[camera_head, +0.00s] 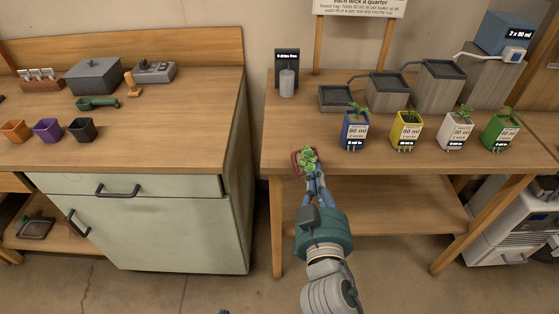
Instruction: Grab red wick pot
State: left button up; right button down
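The red pot (297,164) is small and holds a green leafy plant (308,158). It shows at the front left edge of the right-hand wooden table, partly covered by the leaves and my gripper. My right gripper (313,179) reaches up from below, with its blue-grey fingers at the pot's near side, right under the leaves. The fingertips overlap the pot and plant, so I cannot tell whether they are closed on it. I also cannot tell whether the pot rests on the table or hangs just in front of its edge.
Blue (355,131), yellow (406,131), white (456,131) and green (500,132) labelled pots stand in a row to the right. Grey stepped trays (388,92) stand behind them. A grey cylinder (287,83) stands at the back left. The table's front strip is clear.

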pick_arm(q)
jog(key=w+d+r+n+t+h, duration=0.15)
jog(key=w+d+r+n, duration=0.3)
jog(key=w+r, duration=1)
jog(key=n+t+h, duration=0.5)
jog(key=n, duration=0.6)
send_near(304, 158)
jog(key=w+f, duration=0.2)
jog(key=shift+w+a+g, duration=0.2)
jog(key=shift+a+g, duration=0.05)
jog(key=shift+a, duration=0.15)
jog(key=shift+w+d, duration=0.1)
jog(key=x, duration=1.2)
jog(key=shift+f, duration=0.1)
